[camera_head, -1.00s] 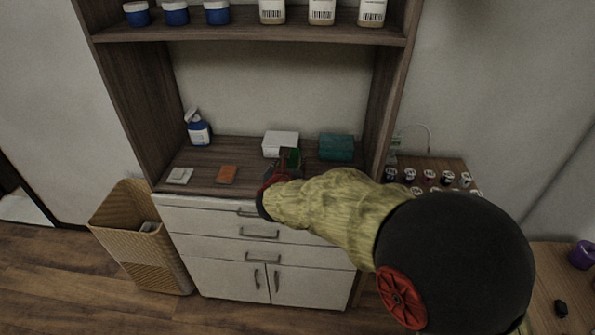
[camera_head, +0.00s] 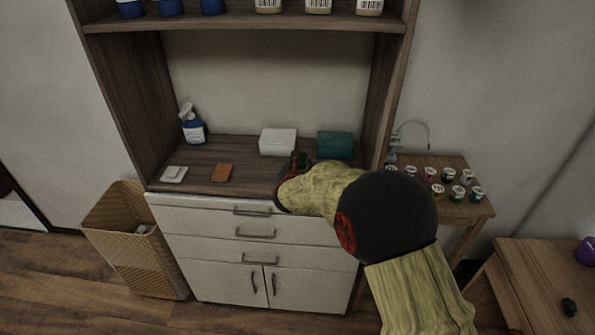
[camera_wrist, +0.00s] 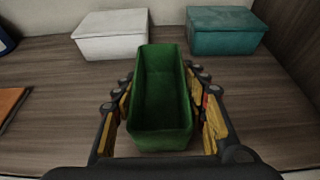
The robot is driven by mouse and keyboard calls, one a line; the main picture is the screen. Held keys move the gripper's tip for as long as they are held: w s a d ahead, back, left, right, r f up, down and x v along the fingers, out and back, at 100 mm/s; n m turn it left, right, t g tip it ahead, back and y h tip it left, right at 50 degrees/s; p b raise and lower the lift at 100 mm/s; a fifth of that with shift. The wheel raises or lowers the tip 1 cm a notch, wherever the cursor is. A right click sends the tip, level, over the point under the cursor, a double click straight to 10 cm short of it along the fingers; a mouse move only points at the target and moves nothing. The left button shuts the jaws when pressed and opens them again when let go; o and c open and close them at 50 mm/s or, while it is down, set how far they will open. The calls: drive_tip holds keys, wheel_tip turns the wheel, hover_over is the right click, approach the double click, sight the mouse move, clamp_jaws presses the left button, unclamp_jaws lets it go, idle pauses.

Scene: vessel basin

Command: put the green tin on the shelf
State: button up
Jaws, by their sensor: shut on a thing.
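The green tin (camera_wrist: 160,100) is a long, open-topped, empty-looking container, large in the wrist view. My gripper (camera_wrist: 158,88) has its fingers along both long sides of the tin and is shut on it. In the head view only a small dark green part of the tin (camera_head: 303,158) shows; my arm hides the rest. The tin is over the wooden shelf surface (camera_head: 203,157) of the cabinet, in front of the white box and the teal box. I cannot tell whether its base touches the wood.
A white box (camera_head: 278,142), teal box (camera_head: 334,145), spray bottle (camera_head: 192,126), orange block (camera_head: 222,172) and pale dish (camera_head: 174,174) stand on the surface. An upper shelf (camera_head: 240,21) holds several jars. A side table (camera_head: 455,212) with small pots is right, a wicker basket (camera_head: 125,225) left.

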drive_tip(key=shift+f, duration=0.2)
drive_tip(key=shift+f, duration=0.15)
drive_tip(key=o, duration=1.2)
drive_tip(key=shift+s+r, duration=0.1)
drive_tip(key=shift+r, duration=0.2)
drive_tip(key=p+v, duration=0.2)
drive_tip(key=v, duration=0.9)
drive_tip(key=shift+s, duration=0.4)
drive_tip(key=shift+r, duration=0.1)
